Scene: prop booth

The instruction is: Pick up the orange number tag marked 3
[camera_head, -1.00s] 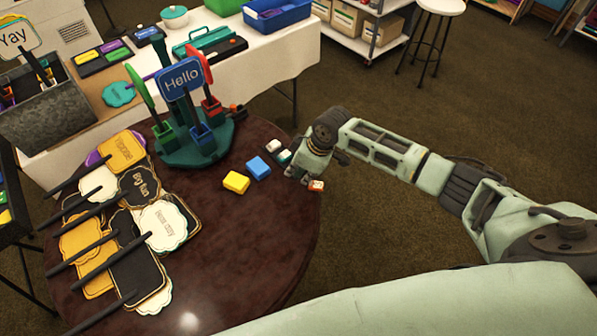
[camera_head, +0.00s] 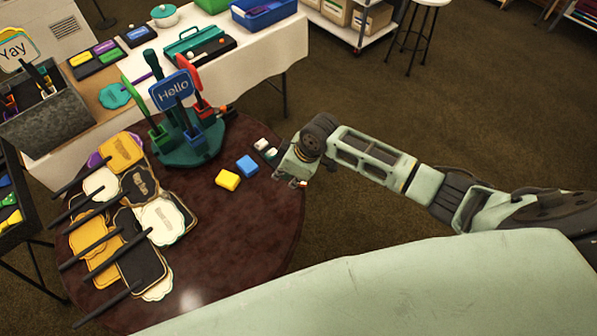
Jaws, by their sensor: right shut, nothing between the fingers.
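A small orange and white piece (camera_head: 304,183), which looks like the number tag, lies at the right edge of the round dark table (camera_head: 235,262). It is mostly hidden by my right gripper, and its digit is unreadable here. My right gripper (camera_head: 290,181) is shut and empty, pointing down at the table edge, just left of the orange piece. I cannot tell whether they touch. My left gripper is not in view.
Near the gripper are a blue block (camera_head: 247,165), a yellow block (camera_head: 228,179) and small white-topped blocks (camera_head: 265,149). A green stand (camera_head: 188,152) holds signs, including "Hello". Several paddle signs (camera_head: 163,222) cover the table's left side. The table's front middle is clear.

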